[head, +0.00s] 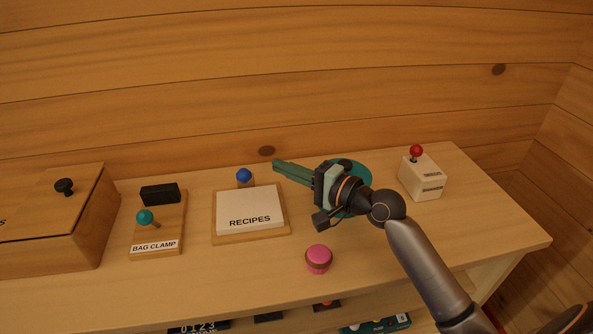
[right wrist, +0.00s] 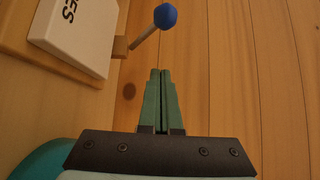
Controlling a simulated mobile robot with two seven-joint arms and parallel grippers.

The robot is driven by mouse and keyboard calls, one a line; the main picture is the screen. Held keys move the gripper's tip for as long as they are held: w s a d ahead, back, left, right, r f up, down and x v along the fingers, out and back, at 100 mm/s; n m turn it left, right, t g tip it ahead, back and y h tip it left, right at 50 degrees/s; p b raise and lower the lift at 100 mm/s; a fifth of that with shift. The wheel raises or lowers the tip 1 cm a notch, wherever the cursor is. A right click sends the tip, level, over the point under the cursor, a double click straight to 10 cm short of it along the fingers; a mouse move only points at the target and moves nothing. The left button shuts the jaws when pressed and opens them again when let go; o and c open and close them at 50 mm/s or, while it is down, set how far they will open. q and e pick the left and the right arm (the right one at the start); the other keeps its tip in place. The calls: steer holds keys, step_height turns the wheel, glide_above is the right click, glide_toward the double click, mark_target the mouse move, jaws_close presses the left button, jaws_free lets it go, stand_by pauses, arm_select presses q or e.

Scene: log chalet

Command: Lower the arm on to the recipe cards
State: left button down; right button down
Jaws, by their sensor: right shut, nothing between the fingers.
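The recipe cards (head: 250,209) are a white stack marked RECIPES on a wooden base (head: 222,239), left of centre on the table. The arm is a short wooden rod (right wrist: 144,42) with a blue ball (head: 244,175) at its end. It stands at the back edge of the base, off the cards; the ball also shows in the right wrist view (right wrist: 165,16). My right gripper (head: 276,165) is shut and empty, its green fingers pointing left, a little right of the blue ball and apart from it. The fingertips also show in the right wrist view (right wrist: 160,72). My left gripper is out of view.
A bag clamp board (head: 172,215) and a wooden box (head: 60,225) stand to the left. A teal disc (head: 358,174) lies partly behind my right gripper. A white box with a red-ball lever (head: 423,180) stands right. The log wall is close behind.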

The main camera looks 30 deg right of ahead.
mark_target(245, 176)
steer(key=x, duration=0.4)
steer(key=shift+w+a, duration=0.15)
steer(key=shift+w, duration=0.15)
steer(key=shift+s+a+r+p, duration=0.1)
steer(key=shift+s+a+p, duration=0.35)
steer(key=shift+s+a, duration=0.9)
steer(key=shift+s, duration=0.05)
